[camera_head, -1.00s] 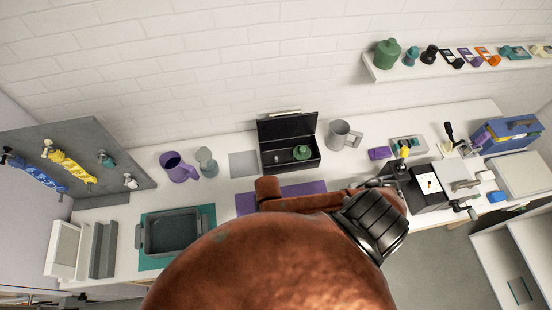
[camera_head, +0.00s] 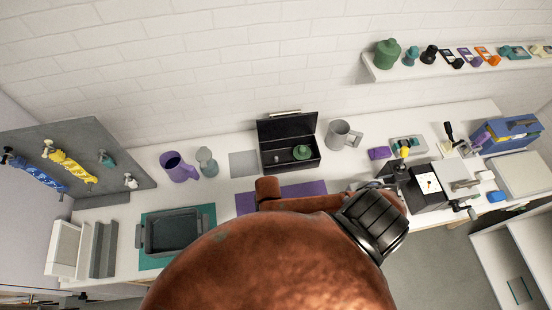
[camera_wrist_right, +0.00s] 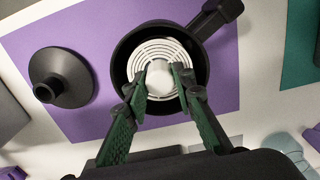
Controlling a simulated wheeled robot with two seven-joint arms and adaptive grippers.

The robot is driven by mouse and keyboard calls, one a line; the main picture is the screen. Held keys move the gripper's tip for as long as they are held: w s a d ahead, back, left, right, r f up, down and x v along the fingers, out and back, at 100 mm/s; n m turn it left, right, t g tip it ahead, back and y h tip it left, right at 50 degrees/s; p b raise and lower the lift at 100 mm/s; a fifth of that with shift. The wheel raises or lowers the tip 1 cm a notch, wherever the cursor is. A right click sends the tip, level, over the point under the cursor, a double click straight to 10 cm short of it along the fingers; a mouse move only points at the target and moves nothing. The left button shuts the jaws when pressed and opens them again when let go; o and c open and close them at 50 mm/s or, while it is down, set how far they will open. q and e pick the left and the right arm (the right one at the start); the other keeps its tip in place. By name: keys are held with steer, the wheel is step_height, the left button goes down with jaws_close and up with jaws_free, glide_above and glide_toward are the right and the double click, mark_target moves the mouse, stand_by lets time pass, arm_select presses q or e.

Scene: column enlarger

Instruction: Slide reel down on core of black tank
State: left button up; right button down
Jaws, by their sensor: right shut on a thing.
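The black tank (camera_wrist_right: 121,63) stands open on the purple mat (camera_wrist_right: 222,88) in the right wrist view, its handle-like arm pointing to the upper right. The white ringed reel (camera_wrist_right: 153,46) lies within the tank's round rim. My right gripper (camera_wrist_right: 162,75) reaches over the near rim, its green-sided fingers shut on the white reel near its middle. The tank's core cannot be made out, and how deep the reel sits is unclear. In the head view my own brown arm hides the tank and reel. My left gripper is not in view.
A black funnel-shaped piece (camera_wrist_right: 62,78) lies on the mat beside the tank. In the head view, an open black case (camera_head: 288,146) and a grey jug (camera_head: 340,134) stand behind, a tray (camera_head: 172,234) at left, and the enlarger (camera_head: 425,188) at right.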

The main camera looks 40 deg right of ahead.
steer(key=shift+f, duration=1.5)
steer(key=c, duration=1.5)
jaws_free()
steer(key=shift+c, duration=0.2)
steer(key=shift+r, duration=0.15)
steer(key=shift+r, duration=3.85)
steer(key=shift+f, duration=0.1)
